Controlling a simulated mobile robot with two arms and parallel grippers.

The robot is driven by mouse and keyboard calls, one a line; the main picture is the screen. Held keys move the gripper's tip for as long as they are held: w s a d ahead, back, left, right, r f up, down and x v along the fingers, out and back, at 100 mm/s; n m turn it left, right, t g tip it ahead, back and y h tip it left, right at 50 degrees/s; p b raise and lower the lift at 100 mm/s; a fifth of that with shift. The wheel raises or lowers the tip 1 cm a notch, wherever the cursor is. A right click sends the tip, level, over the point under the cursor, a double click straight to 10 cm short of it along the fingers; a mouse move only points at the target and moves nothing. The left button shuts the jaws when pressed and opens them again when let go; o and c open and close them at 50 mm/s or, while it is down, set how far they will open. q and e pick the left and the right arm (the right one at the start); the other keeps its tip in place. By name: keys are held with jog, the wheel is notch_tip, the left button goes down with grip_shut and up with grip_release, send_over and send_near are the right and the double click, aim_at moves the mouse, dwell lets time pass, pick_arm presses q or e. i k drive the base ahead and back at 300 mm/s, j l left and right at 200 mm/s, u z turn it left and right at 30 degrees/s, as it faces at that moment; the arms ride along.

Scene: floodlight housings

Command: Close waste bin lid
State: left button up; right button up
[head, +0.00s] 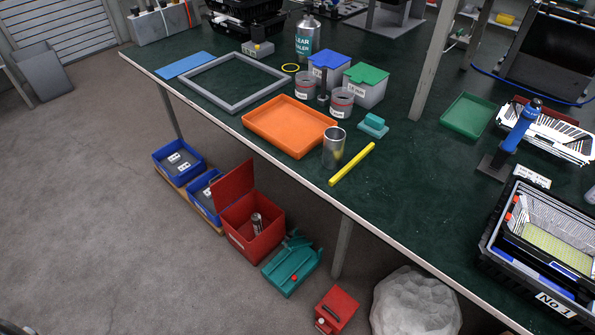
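A red bin (262,247) stands on the floor below the front edge of the workbench and is the likely waste bin. Its red lid (234,186) is open and stands up tilted along the bin's back left side. A small grey cylindrical thing (257,223) shows inside the bin. Neither of my grippers is in view.
Blue boxes (178,159) stand left of the bin; a teal case (291,267), a red container (337,309) and a pale lumpy sack (415,300) lie to its right. The workbench (400,190) overhangs behind. The floor (90,210) in front is clear.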

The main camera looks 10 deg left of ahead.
aim_at(234, 183)
jog(key=i+j+z, duration=0.2)
jog(key=j+z, duration=0.2)
jog(key=j, duration=0.25)
jog(key=i+j+z, duration=0.15)
jog(key=j+z, duration=0.2)
jog(key=j, duration=0.4)
jog(key=j+z, duration=0.4)
jog(key=j, duration=0.3)
jog(key=j+z, duration=0.35)
jog(key=j, duration=0.4)
